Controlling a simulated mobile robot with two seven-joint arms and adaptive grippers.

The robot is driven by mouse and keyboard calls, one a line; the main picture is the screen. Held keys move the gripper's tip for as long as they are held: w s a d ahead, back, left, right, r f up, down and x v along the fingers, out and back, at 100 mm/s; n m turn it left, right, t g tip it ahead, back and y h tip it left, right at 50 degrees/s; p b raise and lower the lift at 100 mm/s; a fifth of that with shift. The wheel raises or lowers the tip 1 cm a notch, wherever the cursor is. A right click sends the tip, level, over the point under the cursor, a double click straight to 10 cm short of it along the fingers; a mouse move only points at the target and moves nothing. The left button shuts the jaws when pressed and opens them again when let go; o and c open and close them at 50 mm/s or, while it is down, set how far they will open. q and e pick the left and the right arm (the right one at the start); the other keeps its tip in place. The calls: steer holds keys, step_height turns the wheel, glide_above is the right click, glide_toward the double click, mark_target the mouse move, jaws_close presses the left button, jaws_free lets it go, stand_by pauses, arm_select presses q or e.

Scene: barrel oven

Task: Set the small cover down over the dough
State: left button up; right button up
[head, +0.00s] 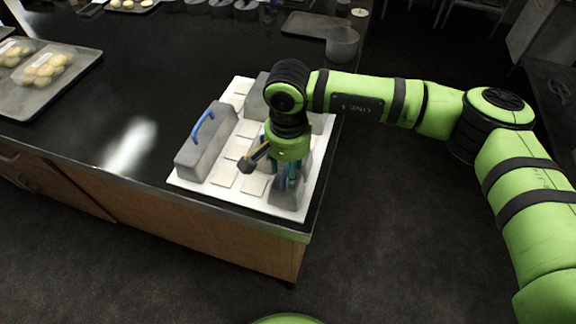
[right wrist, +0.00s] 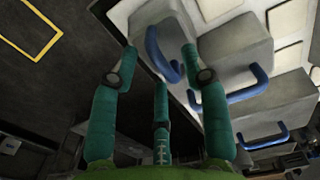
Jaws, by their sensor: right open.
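The small grey cover (head: 288,198) stands on the white board (head: 245,205) at its front right corner. My right gripper (head: 290,178) is just above this cover, fingers pointing down. In the right wrist view its teal fingers (right wrist: 165,75) are spread apart, with the cover's blue handle (right wrist: 158,55) between them; I see no firm grip. The dough shows as several flat pale squares (head: 224,177) in rows on the board. Any dough under the cover is hidden. My left gripper is not in view.
A long grey cover (head: 205,152) with a blue handle stands on the board's left side. Another grey cover (head: 254,102) is at the back, partly hidden by my arm. Trays with bagged dough (head: 45,68) lie far left. The dark counter (head: 150,85) between is clear.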

step_height(320, 180, up, 12)
stand_by(0.4)
